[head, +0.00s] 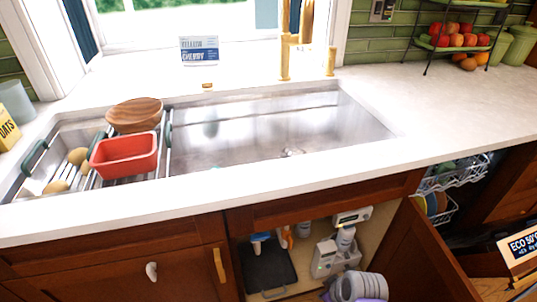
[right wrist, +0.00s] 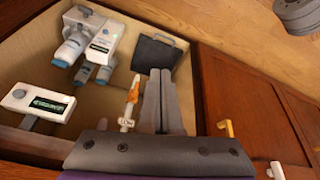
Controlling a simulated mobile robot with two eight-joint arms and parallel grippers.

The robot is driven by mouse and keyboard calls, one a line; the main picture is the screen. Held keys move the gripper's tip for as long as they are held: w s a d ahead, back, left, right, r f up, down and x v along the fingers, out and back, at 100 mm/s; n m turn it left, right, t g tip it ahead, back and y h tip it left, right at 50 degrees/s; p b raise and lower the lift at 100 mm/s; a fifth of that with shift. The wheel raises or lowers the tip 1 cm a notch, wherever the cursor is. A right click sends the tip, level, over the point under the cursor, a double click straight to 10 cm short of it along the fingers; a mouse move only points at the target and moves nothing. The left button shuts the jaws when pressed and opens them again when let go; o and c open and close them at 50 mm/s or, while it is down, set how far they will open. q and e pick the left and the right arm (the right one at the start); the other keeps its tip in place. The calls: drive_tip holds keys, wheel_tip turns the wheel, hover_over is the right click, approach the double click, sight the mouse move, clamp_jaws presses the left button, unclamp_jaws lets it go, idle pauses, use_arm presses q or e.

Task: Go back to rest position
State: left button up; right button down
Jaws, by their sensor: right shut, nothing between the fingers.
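My right gripper (right wrist: 160,78) is shut and empty in the right wrist view. Its narrow grey fingers are together, in front of the open under-sink cabinet. In the head view, only a grey rounded part of my right arm shows at the bottom, before that cabinet; its fingers cannot be made out. My left gripper is in neither view.
The open cabinet (right wrist: 90,85) holds a black board (right wrist: 160,52), bottles and white devices. Its door (head: 425,258) stands open beside the dishwasher rack (head: 455,173). Above, the sink (head: 270,125) has a red tub (head: 124,155) and wooden bowl (head: 134,114) at left.

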drive_tip(key=s+d+r+m+h, duration=0.1)
drive_tip(key=s+r+m, duration=0.15)
drive_tip(key=s, duration=0.45)
drive_tip(key=s+d+r+m+h, duration=0.1)
drive_tip(key=s+d+r+m, duration=0.1)
drive_tip(key=s+m, duration=0.35)
use_arm(q)
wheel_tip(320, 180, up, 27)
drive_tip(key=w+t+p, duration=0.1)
drive_tip(key=p, duration=2.2)
drive_tip(key=shift+p, duration=0.3)
use_arm(e)
wheel_tip(320, 180, up, 26)
drive_tip(key=n+t, duration=0.1)
drive_tip(key=shift+w+r+n, duration=0.15)
drive_tip(key=shift+r+n, duration=0.05)
drive_tip(key=shift+n, duration=0.1)
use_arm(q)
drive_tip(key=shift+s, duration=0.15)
use_arm(e)
drive_tip(key=shift+a, duration=0.1)
